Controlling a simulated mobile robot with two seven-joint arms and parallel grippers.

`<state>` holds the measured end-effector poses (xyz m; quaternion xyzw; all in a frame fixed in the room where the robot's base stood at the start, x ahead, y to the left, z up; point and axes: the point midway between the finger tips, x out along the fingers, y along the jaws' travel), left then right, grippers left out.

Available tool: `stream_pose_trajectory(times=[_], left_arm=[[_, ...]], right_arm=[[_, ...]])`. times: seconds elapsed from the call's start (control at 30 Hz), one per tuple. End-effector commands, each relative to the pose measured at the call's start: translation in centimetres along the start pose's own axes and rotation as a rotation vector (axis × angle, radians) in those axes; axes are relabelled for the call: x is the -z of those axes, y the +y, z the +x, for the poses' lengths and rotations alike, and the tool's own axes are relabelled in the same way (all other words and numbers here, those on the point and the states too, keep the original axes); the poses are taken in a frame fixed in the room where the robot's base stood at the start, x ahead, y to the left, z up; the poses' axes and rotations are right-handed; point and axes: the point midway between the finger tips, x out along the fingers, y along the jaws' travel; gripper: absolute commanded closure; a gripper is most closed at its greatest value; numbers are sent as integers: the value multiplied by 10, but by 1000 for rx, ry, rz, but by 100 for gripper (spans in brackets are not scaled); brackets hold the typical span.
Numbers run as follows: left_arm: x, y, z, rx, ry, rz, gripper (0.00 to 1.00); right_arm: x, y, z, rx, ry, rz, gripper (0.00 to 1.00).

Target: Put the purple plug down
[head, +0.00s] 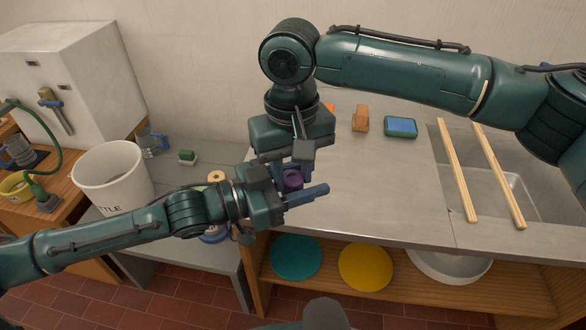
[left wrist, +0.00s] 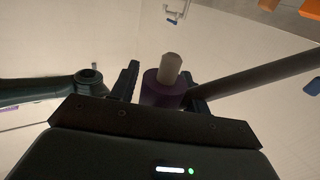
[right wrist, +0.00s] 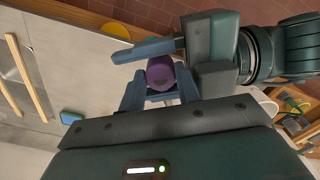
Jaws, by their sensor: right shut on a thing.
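The purple plug (head: 293,180) is held in the air by my right gripper (head: 294,172), which comes down from above and is shut on it. The right wrist view shows the plug (right wrist: 160,73) between my right fingertips. My left gripper (head: 304,188) reaches in from the left at the same spot. Its fingers are apart, with the plug between them, and one blue finger extends past the plug. In the left wrist view the plug (left wrist: 160,90) shows a pale stem. Whether the left fingers touch it cannot be told.
The grey counter (head: 350,190) is clear below right. A blue-topped sponge (head: 400,127), a wooden block (head: 361,118) and two wooden rails (head: 458,170) over the sink lie farther right. A white bucket (head: 112,180) stands left. Teal (head: 295,257) and yellow (head: 365,267) discs are on the lower shelf.

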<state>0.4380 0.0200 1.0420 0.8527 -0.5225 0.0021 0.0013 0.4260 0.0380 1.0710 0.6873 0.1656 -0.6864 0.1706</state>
Motion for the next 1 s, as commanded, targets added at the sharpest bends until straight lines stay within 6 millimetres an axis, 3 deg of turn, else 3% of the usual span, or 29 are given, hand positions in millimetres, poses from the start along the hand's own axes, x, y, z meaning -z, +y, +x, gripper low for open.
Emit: stream_pose_trajectory(times=[0.13, 0.47, 1.0], left_arm=[[0, 0, 0, 0, 0, 0, 42], [-1, -1, -7, 2, -3, 0, 42], [-1, 0, -105, 3, -4, 0, 42]], right_arm=[[0, 0, 0, 0, 0, 0, 90], [0, 0, 0, -1, 0, 1, 90], [0, 0, 0, -1, 0, 1, 90]])
